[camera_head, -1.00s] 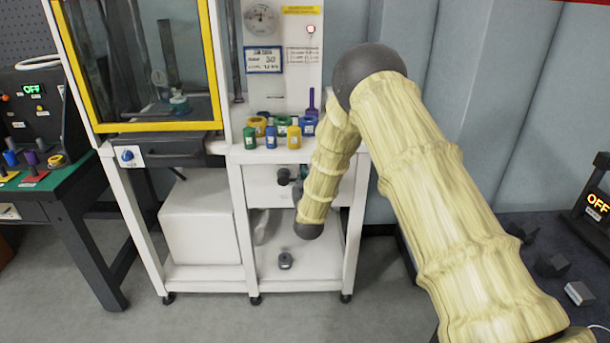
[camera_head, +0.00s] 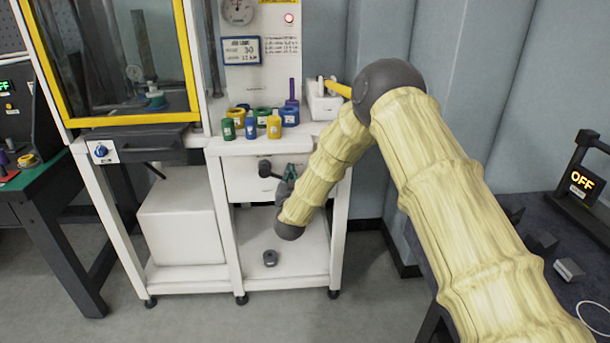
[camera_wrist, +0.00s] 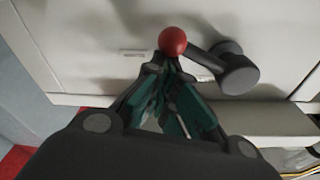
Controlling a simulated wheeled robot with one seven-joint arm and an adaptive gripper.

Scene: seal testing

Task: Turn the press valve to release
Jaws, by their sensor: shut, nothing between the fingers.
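The press valve is a dark lever with a red ball end (camera_wrist: 173,42) on a thick grey hub (camera_wrist: 238,72), set on the white cabinet front. In the head view the hub (camera_head: 265,168) shows as a dark knob; the red ball cannot be made out there. My gripper (camera_wrist: 166,64) is shut and empty, its fingertips right at the underside of the red ball. I cannot tell whether they touch it. In the head view my gripper (camera_head: 288,174) is just right of the hub, partly hidden by my wrist.
Several coloured cylinders and rings, such as a yellow one (camera_head: 274,126), stand on the cabinet top (camera_head: 222,146) above the valve. A yellow-framed press enclosure (camera_head: 188,60) is on the left. Open floor lies in front.

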